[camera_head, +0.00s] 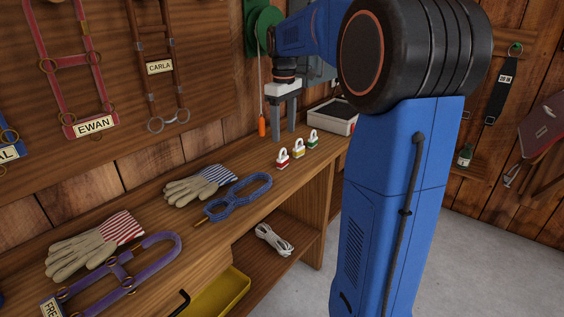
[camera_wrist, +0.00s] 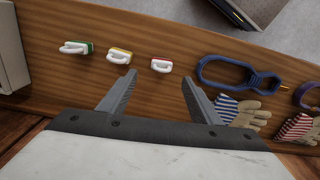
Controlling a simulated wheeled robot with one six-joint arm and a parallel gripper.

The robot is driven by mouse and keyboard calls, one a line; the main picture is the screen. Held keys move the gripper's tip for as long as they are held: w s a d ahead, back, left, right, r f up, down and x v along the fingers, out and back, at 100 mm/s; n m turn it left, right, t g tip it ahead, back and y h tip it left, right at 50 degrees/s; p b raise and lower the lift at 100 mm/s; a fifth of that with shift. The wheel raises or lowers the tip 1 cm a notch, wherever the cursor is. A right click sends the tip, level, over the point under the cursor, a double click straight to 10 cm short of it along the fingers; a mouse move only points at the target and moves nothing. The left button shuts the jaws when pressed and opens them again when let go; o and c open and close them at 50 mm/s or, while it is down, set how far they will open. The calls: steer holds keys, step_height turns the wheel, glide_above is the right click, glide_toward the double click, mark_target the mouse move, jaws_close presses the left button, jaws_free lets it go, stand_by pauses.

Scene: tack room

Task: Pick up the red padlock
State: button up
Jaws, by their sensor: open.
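The red padlock (camera_head: 282,159) stands on the wooden bench, white with a red band, the leftmost of a row of three padlocks. My gripper (camera_head: 283,139) is open and empty, above the back of the bench behind the padlocks. It also shows in the wrist view (camera_wrist: 160,88). The yellow padlock (camera_head: 298,148) stands beside the red one, and the green padlock (camera_head: 312,139) beyond it. No finger visibly touches a padlock.
A blue rope coil (camera_head: 240,196) and striped gloves (camera_head: 199,184) lie left of the padlocks. A grey-white box (camera_head: 336,116) stands at the bench's far end. An orange-ended cord (camera_head: 261,126) hangs near my gripper. Halters hang on the wall.

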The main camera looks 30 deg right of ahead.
mark_target(283, 157)
steer(key=shift+a+f, duration=0.2)
steer(key=shift+f, duration=4.6)
steer(key=c, duration=1.3)
